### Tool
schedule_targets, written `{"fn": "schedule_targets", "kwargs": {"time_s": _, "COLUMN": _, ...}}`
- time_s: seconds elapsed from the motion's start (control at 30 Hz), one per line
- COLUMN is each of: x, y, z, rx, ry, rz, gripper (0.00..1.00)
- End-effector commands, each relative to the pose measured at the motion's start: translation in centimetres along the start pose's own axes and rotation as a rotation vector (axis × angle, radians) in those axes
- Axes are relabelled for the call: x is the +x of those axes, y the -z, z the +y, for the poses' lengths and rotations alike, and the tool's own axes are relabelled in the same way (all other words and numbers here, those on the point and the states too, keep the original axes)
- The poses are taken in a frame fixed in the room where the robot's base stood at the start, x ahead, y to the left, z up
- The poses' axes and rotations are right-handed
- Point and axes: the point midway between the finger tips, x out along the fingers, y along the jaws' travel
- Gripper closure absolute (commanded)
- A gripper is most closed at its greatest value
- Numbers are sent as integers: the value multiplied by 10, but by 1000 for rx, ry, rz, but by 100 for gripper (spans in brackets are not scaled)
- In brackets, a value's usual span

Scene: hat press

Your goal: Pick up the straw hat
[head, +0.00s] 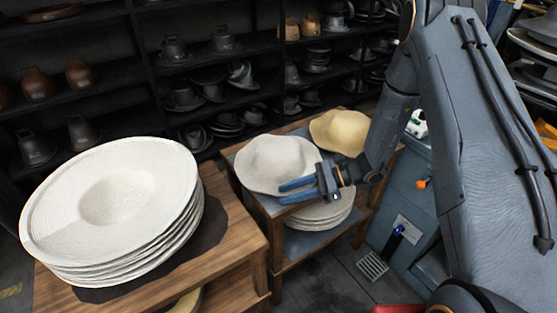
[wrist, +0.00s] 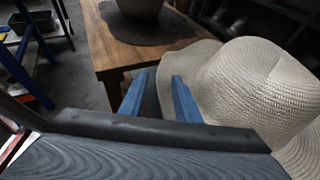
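A pale straw hat (head: 272,160) with a wavy brim lies on the wooden stand in the middle of the head view. It fills the right side of the wrist view (wrist: 250,85), crown upward. My gripper (head: 282,193) is at the hat's near brim, its blue fingers pointing left. In the wrist view the fingers (wrist: 160,78) are apart, with the brim's edge beside and partly behind the right finger. I cannot tell whether the brim lies between them or touches them.
A stack of wide pale hats (head: 110,205) sits on a wooden table (head: 232,235) at left. A yellowish hat (head: 340,131) lies behind the straw hat. More hats (head: 322,216) are stacked beneath my gripper. Dark shelves (head: 100,78) with hat forms line the back.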

Motion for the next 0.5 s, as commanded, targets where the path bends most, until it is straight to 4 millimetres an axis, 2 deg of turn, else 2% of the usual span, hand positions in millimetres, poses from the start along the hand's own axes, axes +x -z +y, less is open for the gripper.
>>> {"fn": "schedule_targets", "kwargs": {"time_s": 0.3, "x": 5, "y": 0, "z": 0, "rx": -1, "ry": 0, "rz": 1, "gripper": 72}}
{"fn": "schedule_targets", "kwargs": {"time_s": 0.47, "x": 5, "y": 0, "z": 0, "rx": -1, "ry": 0, "rz": 1, "gripper": 99}}
{"fn": "schedule_targets", "kwargs": {"time_s": 0.5, "x": 5, "y": 0, "z": 0, "rx": -1, "ry": 0, "rz": 1, "gripper": 100}}
